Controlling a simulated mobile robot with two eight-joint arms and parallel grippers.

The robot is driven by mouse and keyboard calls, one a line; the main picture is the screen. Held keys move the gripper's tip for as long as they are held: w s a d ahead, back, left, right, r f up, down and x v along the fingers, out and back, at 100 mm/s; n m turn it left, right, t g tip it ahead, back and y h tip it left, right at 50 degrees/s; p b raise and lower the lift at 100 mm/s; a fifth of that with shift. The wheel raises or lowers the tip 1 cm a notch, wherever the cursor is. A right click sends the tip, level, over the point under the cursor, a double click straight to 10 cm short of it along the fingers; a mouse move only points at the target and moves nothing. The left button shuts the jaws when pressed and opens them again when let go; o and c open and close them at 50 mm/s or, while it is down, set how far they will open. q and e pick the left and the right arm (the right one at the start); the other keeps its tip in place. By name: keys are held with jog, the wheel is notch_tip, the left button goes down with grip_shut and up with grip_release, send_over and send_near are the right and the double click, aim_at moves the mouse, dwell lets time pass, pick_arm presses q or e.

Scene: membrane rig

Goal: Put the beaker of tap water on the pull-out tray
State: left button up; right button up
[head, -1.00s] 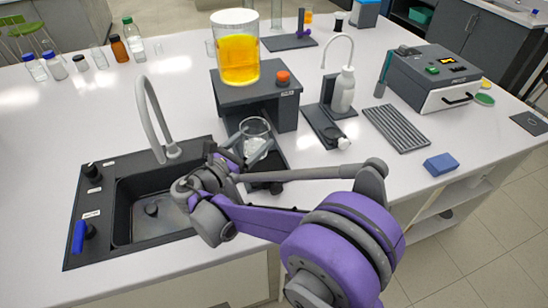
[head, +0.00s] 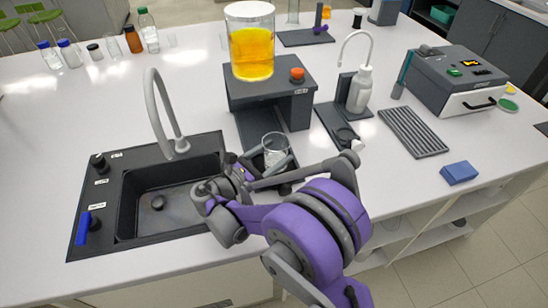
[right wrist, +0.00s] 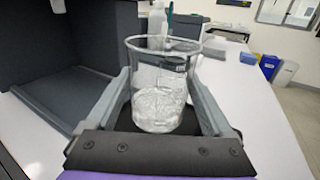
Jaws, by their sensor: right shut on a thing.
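The beaker (head: 275,146) is clear glass with water in its lower part. My right gripper (head: 266,160) is shut around it, and it stands upright between the fingers in the right wrist view (right wrist: 160,85). The pull-out tray (head: 252,126) is a dark, low-rimmed strip reaching forward from under the dark rig; it also shows at left in the right wrist view (right wrist: 62,98). My left gripper is not in view.
The rig (head: 270,90) carries a large vessel of yellow liquid (head: 251,50) just behind. The sink (head: 150,200) with its tall tap (head: 160,110) lies left. A wash bottle (head: 359,92) on a stand and a ribbed rack (head: 413,132) are right.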

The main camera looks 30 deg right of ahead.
jog(key=shift+f, duration=0.8)
jog(key=shift+f, duration=0.2)
jog(key=o, duration=1.2)
jog(key=shift+c, duration=0.2)
jog(key=shift+r, duration=0.1)
jog(key=shift+r, duration=0.25)
jog(key=b+v, duration=0.1)
jog(key=v, duration=1.1)
jog(key=shift+s+b, duration=0.1)
jog(key=shift+b, duration=0.25)
